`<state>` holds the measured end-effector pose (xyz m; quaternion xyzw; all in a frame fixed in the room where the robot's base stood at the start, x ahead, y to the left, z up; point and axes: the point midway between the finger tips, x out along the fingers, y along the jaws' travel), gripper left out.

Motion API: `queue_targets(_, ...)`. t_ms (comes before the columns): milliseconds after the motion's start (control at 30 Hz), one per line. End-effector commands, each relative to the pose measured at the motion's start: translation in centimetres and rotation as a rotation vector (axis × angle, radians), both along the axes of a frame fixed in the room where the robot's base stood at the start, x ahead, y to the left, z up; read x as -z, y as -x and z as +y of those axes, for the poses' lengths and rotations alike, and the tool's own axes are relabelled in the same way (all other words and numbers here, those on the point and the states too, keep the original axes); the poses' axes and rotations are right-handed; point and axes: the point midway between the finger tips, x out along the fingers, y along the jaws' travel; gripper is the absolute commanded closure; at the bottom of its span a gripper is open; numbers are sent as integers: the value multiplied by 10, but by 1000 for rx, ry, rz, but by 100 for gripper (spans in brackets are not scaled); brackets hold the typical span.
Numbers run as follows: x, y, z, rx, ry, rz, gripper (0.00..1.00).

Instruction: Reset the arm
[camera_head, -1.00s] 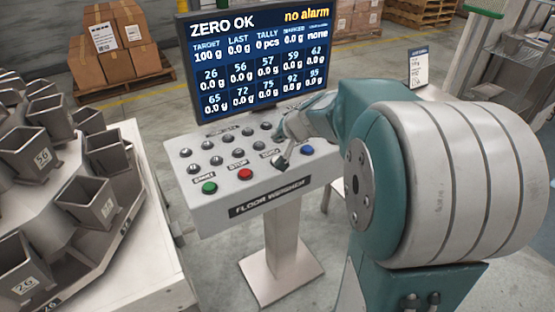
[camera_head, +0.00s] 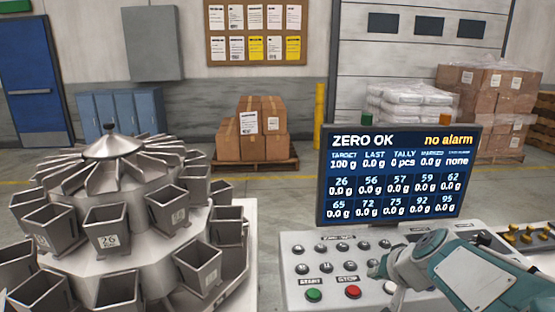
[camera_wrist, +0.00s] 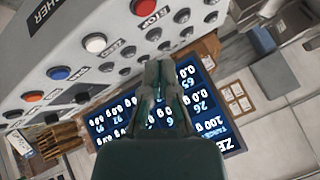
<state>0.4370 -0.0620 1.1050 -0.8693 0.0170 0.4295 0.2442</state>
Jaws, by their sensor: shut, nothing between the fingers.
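My gripper shows in the wrist view (camera_wrist: 158,72), its two fingers together with nothing between them. It points over the control panel (camera_wrist: 75,40), near the buttons and the monitor. In the head view my arm reaches in from the lower right over the right part of the panel (camera_head: 300,272); the fingertips are small or hidden there. The red button (camera_head: 353,292) and green button (camera_head: 314,294) are visible left of the arm. The monitor (camera_head: 398,175) reads ZERO OK and no alarm, with rows of weights at 0.0 g.
A multihead weigher with grey buckets (camera_head: 107,228) stands at the left. Stacked boxes (camera_head: 250,128) on a pallet and wrapped pallets (camera_head: 410,105) stand behind. A notice board (camera_head: 255,32) hangs on the wall. Open floor lies between the weigher and panel.

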Motion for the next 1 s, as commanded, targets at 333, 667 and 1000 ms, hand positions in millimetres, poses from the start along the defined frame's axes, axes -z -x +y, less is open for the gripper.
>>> queue_targets(333, -9, 127, 65, -241, 240, 111, 100)
queue_targets(667, 0, 186, 62, -284, 405, 158, 100)
queue_targets(1000, 0, 187, 62, -284, 408, 159, 100)
